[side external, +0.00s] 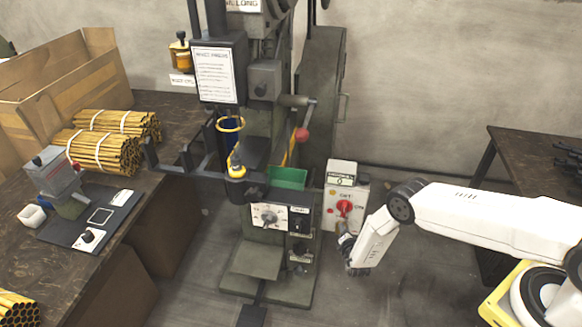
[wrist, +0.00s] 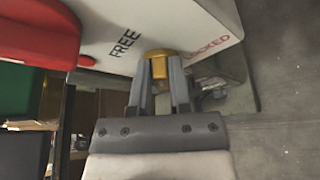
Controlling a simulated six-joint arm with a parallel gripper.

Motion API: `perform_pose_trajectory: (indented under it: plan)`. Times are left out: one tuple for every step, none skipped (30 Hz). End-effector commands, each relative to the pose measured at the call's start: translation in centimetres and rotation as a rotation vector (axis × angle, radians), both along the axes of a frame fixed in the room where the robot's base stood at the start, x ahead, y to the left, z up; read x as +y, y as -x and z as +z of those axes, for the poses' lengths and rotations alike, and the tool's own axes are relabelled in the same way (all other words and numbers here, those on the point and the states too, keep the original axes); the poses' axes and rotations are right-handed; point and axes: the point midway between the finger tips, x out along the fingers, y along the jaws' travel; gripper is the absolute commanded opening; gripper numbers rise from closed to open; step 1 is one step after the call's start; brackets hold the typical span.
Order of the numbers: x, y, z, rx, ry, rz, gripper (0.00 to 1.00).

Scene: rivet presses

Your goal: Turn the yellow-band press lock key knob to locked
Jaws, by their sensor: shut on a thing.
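The lock key knob (wrist: 158,54) is a small gold-coloured knob on a white panel in the wrist view. The word FREE (wrist: 125,43) is printed to its left and LOCKED (wrist: 208,47) to its right. My gripper (wrist: 160,78) is shut on the knob, one grey finger on each side. The knob's pointing direction cannot be told. In the side external view my gripper (side external: 350,252) is low beside the white control box (side external: 333,212), and the knob is hidden there. The press (side external: 232,124) has a yellow band.
A large red knob (wrist: 35,35) is close at the left of the wrist view; the control box's red switch (side external: 344,207) shows in the side view. A green bin (side external: 288,178) sits on the press. Tables stand left and right; open floor (side external: 385,290) lies below my arm.

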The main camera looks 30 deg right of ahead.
Motion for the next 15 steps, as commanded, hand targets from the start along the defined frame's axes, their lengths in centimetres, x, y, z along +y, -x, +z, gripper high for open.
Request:
perform_pose_trajectory:
  plan:
    - [-0.16, 0.06, -0.13, -0.030, -0.031, -0.002, 0.00]
    - [-0.19, 0.10, -0.19, -0.051, -0.051, -0.001, 0.00]
    - [-0.24, 0.16, -0.25, -0.078, -0.079, -0.002, 0.00]
    - [-0.24, 0.16, -0.28, -0.098, -0.099, -0.002, 0.00]
    - [-0.25, 0.15, -0.31, -0.119, -0.118, -0.001, 0.00]
    - [-0.28, 0.22, -0.38, -0.146, -0.146, -0.002, 0.00]
    - [-0.28, 0.25, -0.46, -0.165, -0.166, -0.002, 0.00]
    - [-0.30, 0.23, -0.48, -0.186, -0.186, -0.001, 0.00]
    - [-0.33, 0.26, -0.53, -0.214, -0.213, -0.002, 0.00]
    - [-0.35, 0.32, -0.61, -0.233, -0.233, -0.002, 0.00]
    - [-0.37, 0.30, -0.66, -0.253, -0.253, -0.001, 0.00]
    - [-0.39, 0.31, -0.70, -0.280, -0.281, -0.001, 0.00]
    - [-0.42, 0.36, -0.76, -0.300, -0.300, -0.002, 0.00]
    - [-0.43, 0.35, -0.80, -0.320, -0.320, -0.002, 0.00]
    - [-0.43, 0.36, -0.87, -0.345, -0.345, -0.002, 0.00]
